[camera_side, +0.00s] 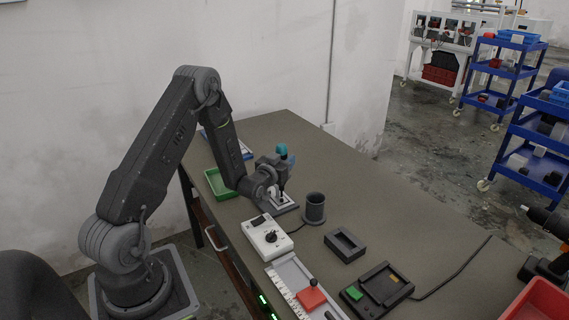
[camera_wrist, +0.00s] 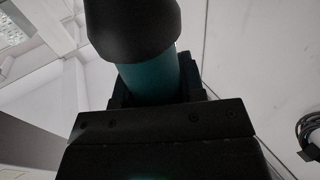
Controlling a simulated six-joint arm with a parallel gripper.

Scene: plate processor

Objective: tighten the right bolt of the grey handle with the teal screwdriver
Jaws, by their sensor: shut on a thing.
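My gripper (camera_side: 284,167) is shut on the teal screwdriver (camera_side: 282,150), which stands roughly upright with its teal end up. In the wrist view the screwdriver (camera_wrist: 152,82) shows as a teal cylinder with a dark cap, between the dark jaws of my gripper (camera_wrist: 155,100). Below my gripper is a small pale-and-dark plate fixture (camera_side: 288,207), partly covered by my wrist. The grey handle and its right bolt cannot be made out clearly there. Whether the screwdriver's tip touches a bolt cannot be told.
A dark grey cup (camera_side: 314,208) stands close right of the fixture. A white box with a black knob (camera_side: 267,238) is in front. A green tray (camera_side: 217,184) lies left. A black open box (camera_side: 345,245) and a charger-like unit (camera_side: 380,290) lie right. The table's far right is clear.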

